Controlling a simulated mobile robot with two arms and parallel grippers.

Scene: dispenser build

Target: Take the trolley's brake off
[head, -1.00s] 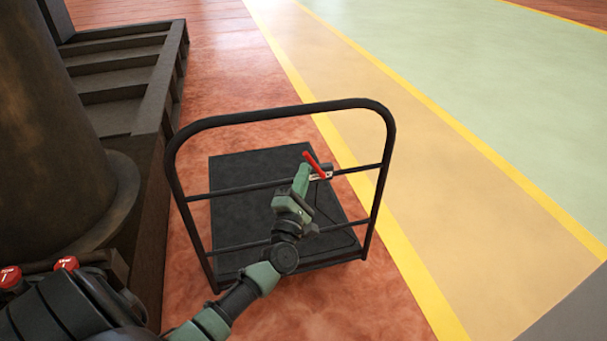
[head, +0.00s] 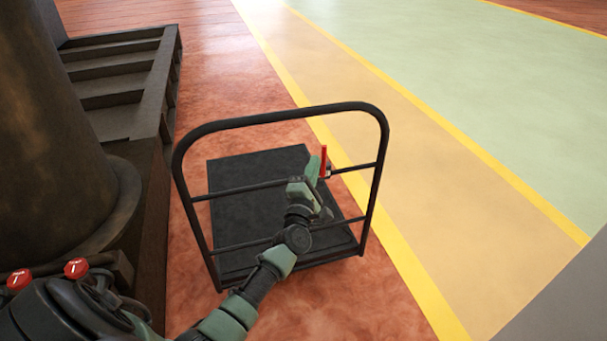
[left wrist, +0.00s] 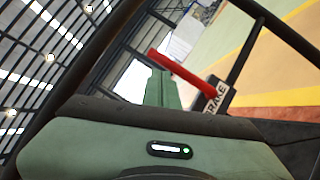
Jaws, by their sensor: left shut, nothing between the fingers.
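The trolley has a black flat deck (head: 250,200) and a black tubular handle frame (head: 250,119). A red brake lever (head: 323,160) sits on the frame's upper crossbar, toward its right side, and stands about upright. The green fingers (left wrist: 160,88) show below the lever in the wrist view. I cannot tell whether they touch it. My right gripper is not in view.
A dark stepped structure (head: 120,95) and a large dark cylinder (head: 50,150) stand left of the trolley. Red floor surrounds the trolley. A yellow line (head: 330,150) runs behind and right of it, with open tan and green floor beyond.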

